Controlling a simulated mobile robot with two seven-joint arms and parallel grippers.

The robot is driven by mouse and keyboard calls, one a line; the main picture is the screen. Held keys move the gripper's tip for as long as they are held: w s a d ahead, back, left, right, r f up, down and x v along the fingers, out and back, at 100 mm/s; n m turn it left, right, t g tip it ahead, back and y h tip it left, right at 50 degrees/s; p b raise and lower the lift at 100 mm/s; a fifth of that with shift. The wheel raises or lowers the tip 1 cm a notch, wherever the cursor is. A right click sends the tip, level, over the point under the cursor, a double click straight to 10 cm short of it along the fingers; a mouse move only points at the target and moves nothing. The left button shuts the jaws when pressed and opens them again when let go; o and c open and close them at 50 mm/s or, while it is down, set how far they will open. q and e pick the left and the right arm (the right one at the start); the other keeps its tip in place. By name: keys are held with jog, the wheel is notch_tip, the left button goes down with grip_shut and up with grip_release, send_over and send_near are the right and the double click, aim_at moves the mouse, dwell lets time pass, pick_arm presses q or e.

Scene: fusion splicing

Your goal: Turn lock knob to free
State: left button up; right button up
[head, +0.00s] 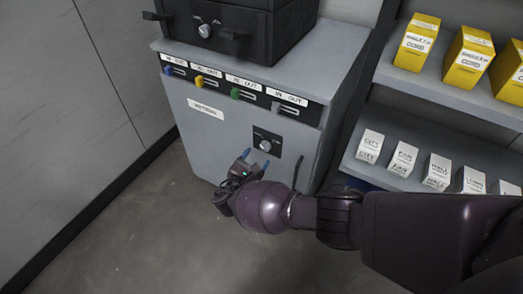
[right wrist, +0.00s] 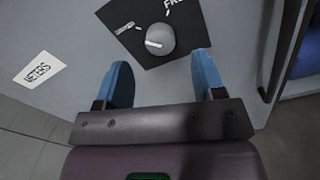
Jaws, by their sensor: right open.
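The lock knob (head: 265,146) is a round grey knob on a black plate (head: 258,138), low on the front of the grey cabinet. In the right wrist view the knob (right wrist: 161,38) has a white mark pointing left, away from the "FRE..." label (right wrist: 174,4) at the upper right. A second small label (right wrist: 124,28) lies to its left, too small to read. My right gripper (head: 256,160) is open and empty in front of the plate. Its two blue fingers (right wrist: 162,58) stand apart, just short of the knob and below it. My left gripper is out of view.
The grey cabinet (head: 225,130) has coloured latches under labels and a "METERS" label (right wrist: 39,70). A black box with another knob (head: 205,30) stands on top. A dark handle (head: 298,172) is at right. Shelves (head: 440,90) with yellow and white boxes stand further right.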

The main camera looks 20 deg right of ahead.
aim_at(264, 148)
jog(key=x, duration=0.3)
jog(key=shift+w+d+f+b, duration=0.15)
jog(key=shift+w+d+b, duration=0.05)
jog(key=shift+d+b, duration=0.1)
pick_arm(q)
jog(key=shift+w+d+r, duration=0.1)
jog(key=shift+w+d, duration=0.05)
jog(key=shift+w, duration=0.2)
pick_arm(e)
jog(key=shift+w+d, duration=0.4)
jog(key=shift+w, duration=0.05)
jog(key=shift+c, duration=0.3)
jog(key=c, duration=0.9)
jog(key=shift+o, duration=0.2)
